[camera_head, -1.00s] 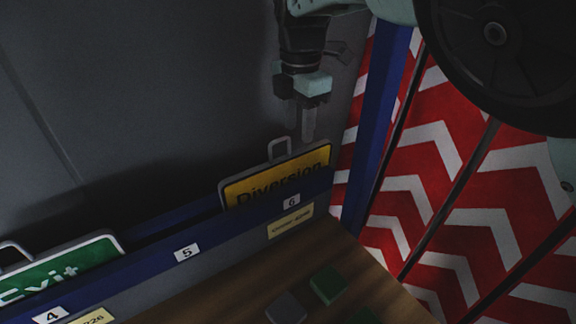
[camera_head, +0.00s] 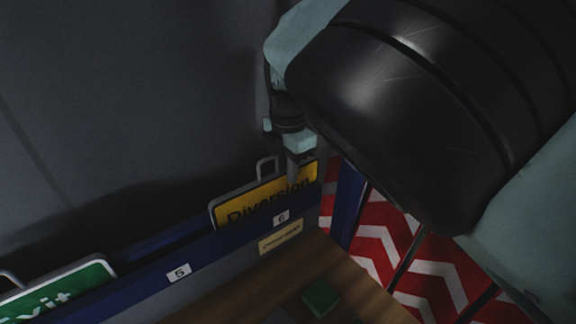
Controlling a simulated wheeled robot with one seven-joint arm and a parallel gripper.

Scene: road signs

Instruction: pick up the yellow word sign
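The yellow word sign (camera_head: 262,203) reads "Diversion" and has a grey frame with a loop handle on top. It stands upright in the slot labelled 6 of the blue rack (camera_head: 222,246), its lower part hidden by the rack's front rail. My gripper (camera_head: 293,172) points down at the sign's upper right, just right of the handle. Its fingers overlap the sign's top edge in this view. I cannot tell whether they touch it or how far apart they are, as they are seen nearly edge-on and the arm hides part of the wrist.
A green sign (camera_head: 62,290) stands at the lower left of the rack. Slot 5 between the two looks empty. A wooden surface (camera_head: 262,292) with a green block (camera_head: 320,298) lies in front. A red and white chevron panel (camera_head: 385,235) stands at the right, and a dark wall behind.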

